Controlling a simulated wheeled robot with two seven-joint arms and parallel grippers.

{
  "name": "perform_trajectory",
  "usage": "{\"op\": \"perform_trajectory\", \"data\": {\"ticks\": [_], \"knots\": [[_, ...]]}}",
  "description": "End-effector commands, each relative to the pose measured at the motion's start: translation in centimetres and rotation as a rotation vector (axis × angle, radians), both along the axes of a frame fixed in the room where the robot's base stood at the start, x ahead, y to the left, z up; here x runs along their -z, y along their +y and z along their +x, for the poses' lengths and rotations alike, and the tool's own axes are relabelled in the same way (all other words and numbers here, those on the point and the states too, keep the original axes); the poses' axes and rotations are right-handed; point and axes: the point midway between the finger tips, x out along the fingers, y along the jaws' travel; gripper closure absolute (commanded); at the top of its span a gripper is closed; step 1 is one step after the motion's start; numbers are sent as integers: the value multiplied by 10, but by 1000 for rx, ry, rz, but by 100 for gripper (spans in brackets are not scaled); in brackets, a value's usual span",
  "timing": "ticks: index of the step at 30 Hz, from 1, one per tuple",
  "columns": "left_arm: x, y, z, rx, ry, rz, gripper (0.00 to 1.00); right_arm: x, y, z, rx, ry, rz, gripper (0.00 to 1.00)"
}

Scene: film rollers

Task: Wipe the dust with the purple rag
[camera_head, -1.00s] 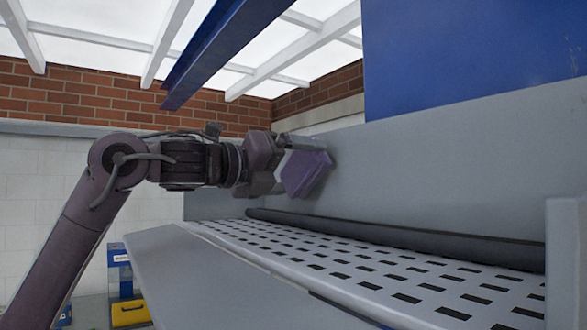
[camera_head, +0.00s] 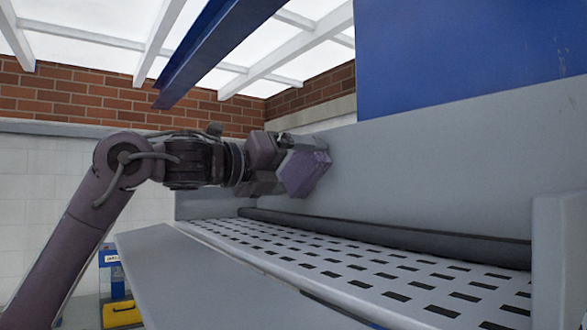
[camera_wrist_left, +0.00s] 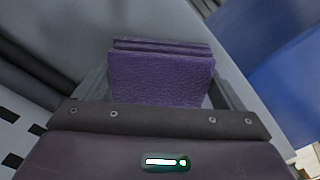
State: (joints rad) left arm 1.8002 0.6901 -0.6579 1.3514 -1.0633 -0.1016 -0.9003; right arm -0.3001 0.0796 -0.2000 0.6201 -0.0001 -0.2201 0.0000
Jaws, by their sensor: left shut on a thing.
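The purple rag (camera_head: 306,172) is a folded, block-like pad in my left gripper (camera_head: 292,160). The gripper is shut on it. In the head view the rag is at or very near the grey wall panel (camera_head: 430,165) above the slotted bed; I cannot tell whether it touches. In the left wrist view the rag (camera_wrist_left: 161,78) stands between the fingers, with the grey panel beyond it. I cannot make out any dust on the panel. My right gripper is not in view.
Below the rag lies a light grey bed with dark slots (camera_head: 340,262) and a long dark roller (camera_head: 390,237) along its back. A grey end plate (camera_head: 560,260) stands at the right. A blue panel (camera_head: 460,60) is above. A blue beam (camera_head: 215,50) hangs overhead.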

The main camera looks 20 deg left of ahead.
Motion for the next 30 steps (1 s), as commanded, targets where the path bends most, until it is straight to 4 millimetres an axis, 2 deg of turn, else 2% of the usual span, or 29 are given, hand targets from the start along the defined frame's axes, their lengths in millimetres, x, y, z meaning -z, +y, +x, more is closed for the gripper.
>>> {"op": "perform_trajectory", "data": {"ticks": [12, 18, 30], "knots": [[0, -26, -23, 2, -2, 1, 28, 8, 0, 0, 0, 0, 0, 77], [-2, -30, -23, 0, 0, 0, 28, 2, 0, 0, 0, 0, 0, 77], [0, -9, -3, -1, 2, -1, 28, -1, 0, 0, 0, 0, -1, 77]]}}
